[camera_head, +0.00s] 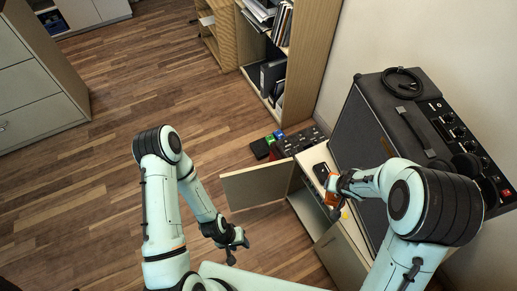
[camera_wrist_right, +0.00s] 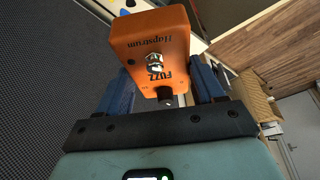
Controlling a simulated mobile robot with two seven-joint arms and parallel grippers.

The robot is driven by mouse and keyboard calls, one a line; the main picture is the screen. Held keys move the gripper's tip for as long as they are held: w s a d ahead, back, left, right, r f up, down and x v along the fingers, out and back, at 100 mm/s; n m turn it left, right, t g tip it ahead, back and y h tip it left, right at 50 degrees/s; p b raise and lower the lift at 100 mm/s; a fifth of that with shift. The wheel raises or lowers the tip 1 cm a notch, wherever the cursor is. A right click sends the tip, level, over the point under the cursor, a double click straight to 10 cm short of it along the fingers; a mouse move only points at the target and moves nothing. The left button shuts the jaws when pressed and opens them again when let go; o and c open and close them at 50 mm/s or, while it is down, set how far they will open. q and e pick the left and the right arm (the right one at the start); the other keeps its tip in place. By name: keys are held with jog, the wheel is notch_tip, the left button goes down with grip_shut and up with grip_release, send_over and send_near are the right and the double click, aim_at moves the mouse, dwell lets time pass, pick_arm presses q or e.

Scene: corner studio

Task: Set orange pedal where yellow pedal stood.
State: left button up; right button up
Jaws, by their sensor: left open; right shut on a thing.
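The orange pedal (camera_wrist_right: 150,45), lettered "FUZZ" and "Hapstrum", is between the blue fingers of my right gripper (camera_wrist_right: 166,84). In the head view the orange pedal (camera_head: 332,199) shows as a small patch at my right gripper (camera_head: 336,191), over the low cabinet's top. The right gripper is shut on it. I cannot tell whether the pedal touches the top. A small yellow thing (camera_head: 345,215) shows beside the right gripper, mostly hidden; I cannot tell whether it is the yellow pedal. My left gripper (camera_head: 232,248) is open and empty, over the floor left of the cabinet.
The low cabinet (camera_head: 310,158) has an open door (camera_head: 257,185) sticking out left. A large black amplifier (camera_head: 385,125) stands close behind its top. A black object (camera_head: 321,173) lies on the top. Small coloured boxes (camera_head: 275,140) and a black unit (camera_head: 303,141) sit beyond it.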

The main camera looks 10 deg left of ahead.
jog(key=shift+w+d+r, duration=0.1)
jog(key=shift+d+r, duration=0.05)
jog(key=shift+r, duration=0.45)
jog(key=shift+d+r, duration=0.15)
jog(key=shift+r, duration=0.45)
jog(key=shift+r+n, duration=0.15)
jog(key=shift+n, duration=0.15)
jog(key=shift+a, duration=0.1)
